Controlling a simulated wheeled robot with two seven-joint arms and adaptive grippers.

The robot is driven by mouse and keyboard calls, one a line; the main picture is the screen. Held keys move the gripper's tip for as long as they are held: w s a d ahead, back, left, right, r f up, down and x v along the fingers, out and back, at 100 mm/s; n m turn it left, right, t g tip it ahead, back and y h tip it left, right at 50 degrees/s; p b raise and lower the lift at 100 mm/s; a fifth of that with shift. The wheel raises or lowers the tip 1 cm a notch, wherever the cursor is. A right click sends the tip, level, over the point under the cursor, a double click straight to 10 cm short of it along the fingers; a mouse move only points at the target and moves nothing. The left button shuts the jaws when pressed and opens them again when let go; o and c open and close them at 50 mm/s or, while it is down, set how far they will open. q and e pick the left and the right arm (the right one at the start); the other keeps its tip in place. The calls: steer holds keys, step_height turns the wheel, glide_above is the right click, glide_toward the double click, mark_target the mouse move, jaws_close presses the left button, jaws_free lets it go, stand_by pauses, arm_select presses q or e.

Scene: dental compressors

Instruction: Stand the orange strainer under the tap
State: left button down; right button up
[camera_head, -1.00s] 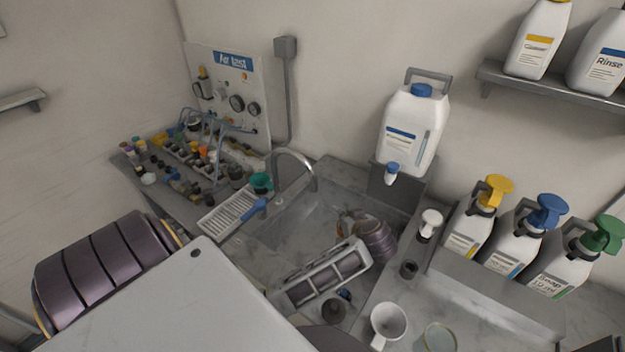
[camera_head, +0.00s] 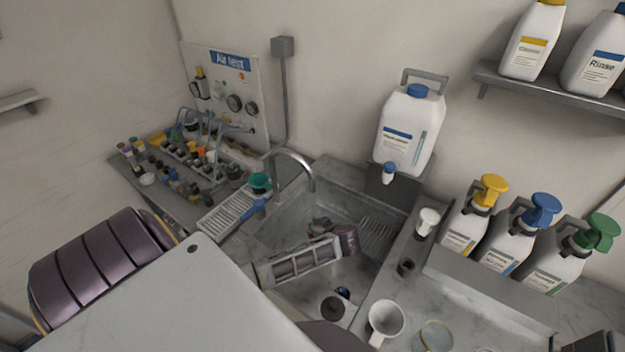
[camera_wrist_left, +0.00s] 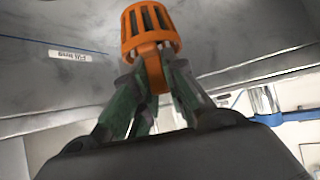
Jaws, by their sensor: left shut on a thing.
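The orange strainer (camera_wrist_left: 150,22), a slotted cup, shows in the left wrist view. My left gripper (camera_wrist_left: 153,70) is shut on its lower part, with greenish fingers on both sides. In the head view my left gripper (camera_head: 320,227) is small and dark, low over the grey sink (camera_head: 280,228); the strainer cannot be made out there. The tap (camera_head: 293,154) is a curved grey spout at the sink's back left, and the gripper is in front and to the right of it. My right gripper is not in view.
A ribbed draining rack (camera_head: 228,212) with a blue-handled item lies left of the sink. A white canister (camera_head: 408,130) with a small spout hangs behind. Pump bottles (camera_head: 468,218), a white mug (camera_head: 386,320) and a glass dish (camera_head: 436,335) stand to the right.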

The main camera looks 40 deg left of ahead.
arm_select(q)
steer(key=shift+s+a+f, duration=0.2)
steer(key=shift+a+f, duration=0.2)
steer(key=shift+a, duration=0.1)
steer(key=shift+f, duration=0.1)
steer(key=shift+f, duration=2.85)
steer(key=shift+f, duration=0.1)
steer(key=shift+f, duration=2)
steer(key=shift+f+b, duration=0.15)
steer(key=shift+b, duration=0.15)
steer(key=c, duration=1.5)
jaws_free()
steer(key=shift+o, duration=0.2)
steer(key=shift+d+r, duration=0.1)
steer(key=shift+r, duration=0.15)
